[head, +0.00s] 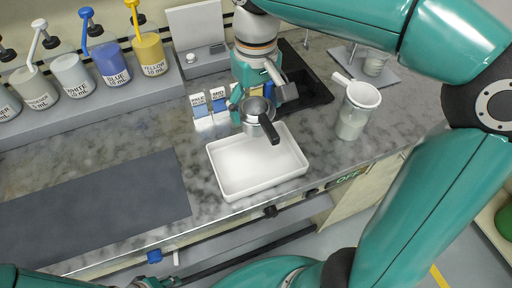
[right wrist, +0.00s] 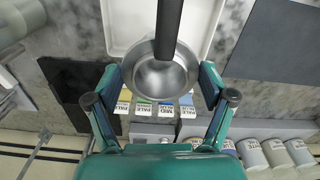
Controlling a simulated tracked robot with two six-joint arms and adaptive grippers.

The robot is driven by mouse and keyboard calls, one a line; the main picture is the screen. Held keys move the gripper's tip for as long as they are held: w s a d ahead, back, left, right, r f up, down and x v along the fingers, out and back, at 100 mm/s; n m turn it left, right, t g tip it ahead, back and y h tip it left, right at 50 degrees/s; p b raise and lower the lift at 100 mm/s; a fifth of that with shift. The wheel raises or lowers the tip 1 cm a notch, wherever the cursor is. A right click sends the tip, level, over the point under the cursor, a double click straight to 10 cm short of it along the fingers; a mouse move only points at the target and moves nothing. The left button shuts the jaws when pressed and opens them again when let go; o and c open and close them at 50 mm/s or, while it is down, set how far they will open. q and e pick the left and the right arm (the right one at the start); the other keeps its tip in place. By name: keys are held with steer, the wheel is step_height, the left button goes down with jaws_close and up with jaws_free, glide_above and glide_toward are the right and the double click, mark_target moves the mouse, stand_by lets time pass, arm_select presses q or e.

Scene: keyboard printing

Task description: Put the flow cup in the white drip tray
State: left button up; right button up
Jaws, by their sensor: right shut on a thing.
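The flow cup (head: 252,123) is a metal cup with a black handle pointing toward the front right. My right gripper (head: 250,100) is shut on it, with its fingers on either side of the cup, as the right wrist view shows the metal bowl (right wrist: 163,77) between the fingertips (right wrist: 160,88). The white drip tray (head: 250,178) is a shallow rectangular tray on the marble counter. The cup shows at the tray's far edge, its handle over the tray; the height of the cup above it is hard to tell.
Small labelled blocks (head: 200,107) stand behind the tray on the left. A clear beaker with a white strainer (head: 361,96) stands on the right. A dark mat (head: 90,210) lies at the left. Paint bottles (head: 110,63) line a back ledge.

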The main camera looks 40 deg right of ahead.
step_height(320, 180, down, 14)
steer(key=shift+r+b, duration=0.2)
steer(key=shift+b, duration=0.15)
steer(key=o, duration=1.6)
steer(key=shift+f, duration=0.1)
steer(key=shift+c, duration=0.2)
step_height(320, 180, up, 12)
steer(key=shift+r+p, duration=0.15)
steer(key=shift+p, duration=0.3)
